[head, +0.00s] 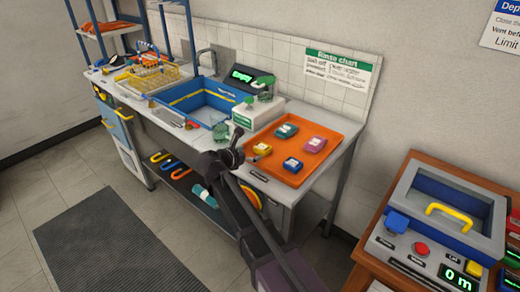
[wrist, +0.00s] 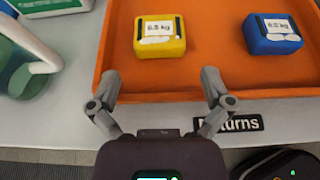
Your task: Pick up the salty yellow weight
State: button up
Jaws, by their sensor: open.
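The yellow weight (wrist: 160,37) lies in the orange tray (wrist: 207,95) in the wrist view, with a white label and whitish patches on its top. In the head view the yellow weight (head: 262,149) sits at the tray's left side. My gripper (wrist: 158,86) is open and empty at the tray's near edge, its fingers spread wide. The weight is ahead of the fingers, roughly centred between them and untouched. In the head view my gripper (head: 237,148) shows just left of the tray, near the yellow weight.
A blue weight (wrist: 271,34) lies right of the yellow one. A blue sink (head: 196,100) is further left.

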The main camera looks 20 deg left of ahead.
aim_at(258, 151)
jog(key=shift+b+x, duration=0.7)
jog(key=shift+x, duration=1.5)
jog(key=shift+a, duration=0.1)
jog(key=shift+c, duration=0.2)
jog(key=c, duration=1.1)
